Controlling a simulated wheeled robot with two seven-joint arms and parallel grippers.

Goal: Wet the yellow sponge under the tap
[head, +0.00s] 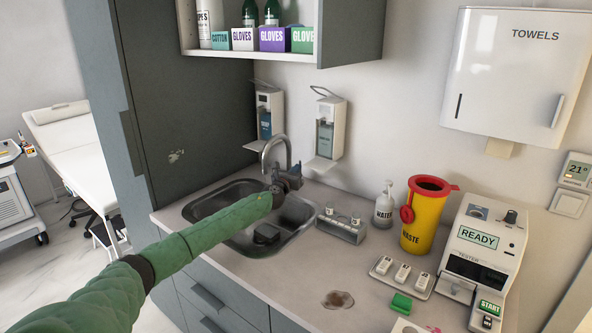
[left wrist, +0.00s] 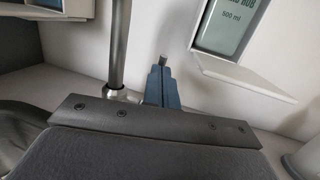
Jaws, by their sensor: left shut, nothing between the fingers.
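The tap (head: 273,150) rises in a curved metal spout at the back of the sink (head: 200,206). My left gripper (head: 290,178) is over the sink beside the tap and hides the tap's lower part. In the left wrist view its blue-grey fingers (left wrist: 160,86) are shut and empty, just right of the tap's upright metal pipe (left wrist: 118,45). A small dark tip shows just beyond the fingers; I cannot tell whether they touch it. I see no yellow sponge in either view. A dark block (head: 266,234) sits in the sink. My right gripper is out of view.
Wall dispensers (head: 327,130) hang behind.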

